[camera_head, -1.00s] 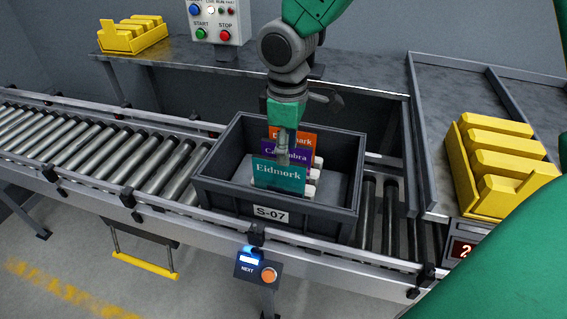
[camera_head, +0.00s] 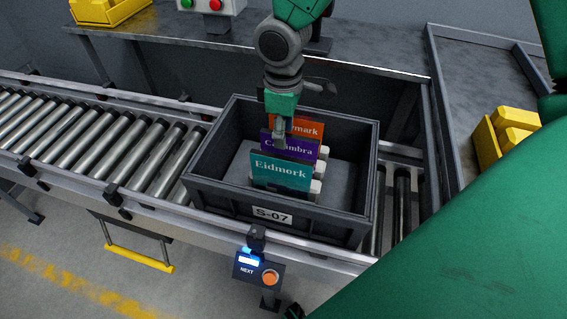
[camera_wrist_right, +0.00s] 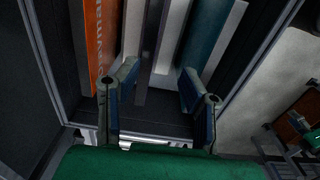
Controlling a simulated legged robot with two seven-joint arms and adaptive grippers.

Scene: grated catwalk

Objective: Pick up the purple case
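The purple case (camera_head: 303,149) stands upright in the grey bin marked S-07 (camera_head: 320,225), between an orange case (camera_head: 310,129) behind it and a teal case (camera_head: 282,173) marked Eidmork in front. My right gripper (camera_head: 281,140) points down into the bin at the left part of the purple case, hiding some of its lettering. In the right wrist view the two fingers (camera_wrist_right: 157,80) are apart, with a thin dark upright edge and pale holder parts between them. The orange case (camera_wrist_right: 103,40) is left of the fingers and the teal case (camera_wrist_right: 205,35) right. My left gripper is not in view.
The bin sits on a roller conveyor (camera_head: 100,140) with metal rails. A control box with an orange button (camera_head: 270,277) stands in front. Yellow bins (camera_head: 108,10) are at the back left and yellow bins (camera_head: 505,133) at the right. A green arm link of mine covers the lower right.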

